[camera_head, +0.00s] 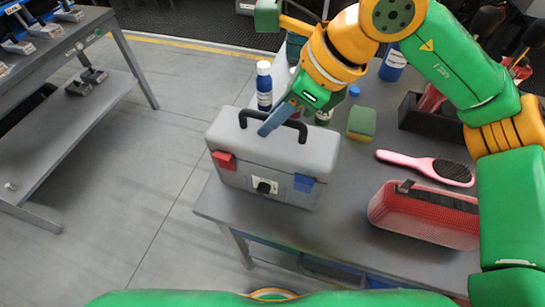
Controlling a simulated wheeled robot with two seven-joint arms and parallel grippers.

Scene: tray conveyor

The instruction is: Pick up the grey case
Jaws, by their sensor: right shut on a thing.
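The grey case (222,137) has a black handle on top, a red latch, a blue latch and a dark knob on its front. It sits near the left end of the grey table, and I cannot tell whether its base touches the top. My right gripper (272,126) reaches down from the upper right, its blue-grey fingers at the case's handle. It is shut on the handle, which the fingers partly hide. My left gripper is not in view.
A blue bottle (264,88) stands behind the case. To the right are a green and yellow sponge (361,123), a pink brush (410,160), a red basket (425,232) and a black box (425,125). Open floor (150,190) lies left of the table.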

